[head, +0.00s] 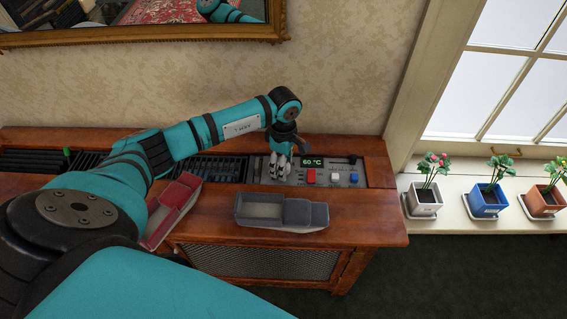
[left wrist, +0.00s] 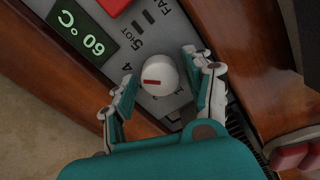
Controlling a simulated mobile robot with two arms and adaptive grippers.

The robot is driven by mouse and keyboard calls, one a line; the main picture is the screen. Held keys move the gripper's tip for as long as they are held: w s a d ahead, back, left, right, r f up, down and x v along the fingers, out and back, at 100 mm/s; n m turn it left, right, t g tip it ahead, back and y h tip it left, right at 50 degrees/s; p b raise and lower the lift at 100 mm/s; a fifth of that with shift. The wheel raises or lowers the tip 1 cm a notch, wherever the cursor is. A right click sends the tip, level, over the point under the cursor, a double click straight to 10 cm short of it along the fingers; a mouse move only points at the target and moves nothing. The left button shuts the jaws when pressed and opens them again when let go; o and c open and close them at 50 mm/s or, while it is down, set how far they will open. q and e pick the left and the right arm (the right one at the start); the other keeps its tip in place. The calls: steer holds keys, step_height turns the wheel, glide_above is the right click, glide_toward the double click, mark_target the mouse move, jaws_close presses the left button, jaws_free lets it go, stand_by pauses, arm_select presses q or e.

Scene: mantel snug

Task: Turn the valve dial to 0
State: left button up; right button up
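The valve dial (left wrist: 165,69) is a round white knob with a short red mark, on the grey control panel (left wrist: 185,18). In the left wrist view its mark points left, a little below the printed 4; the scale there is hidden by a finger. Numbers 4 and 5 and the word HOT show beside it. My left gripper (left wrist: 160,85) is open, with one finger on each side of the dial and small gaps showing. In the head view the left gripper (head: 280,168) points down over the panel and hides the dial. My right gripper is not in view.
The panel has a display (head: 313,162) reading 60 °C, a red button (head: 310,176) and a blue button (head: 354,177). A red tray (head: 181,191) and a grey tray (head: 283,211) sit in front on the wooden cabinet (head: 376,214). Potted plants stand on the windowsill at right.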

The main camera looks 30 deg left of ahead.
arm_select(q)
steer(key=c, duration=0.9)
steer(key=shift+o, duration=0.2)
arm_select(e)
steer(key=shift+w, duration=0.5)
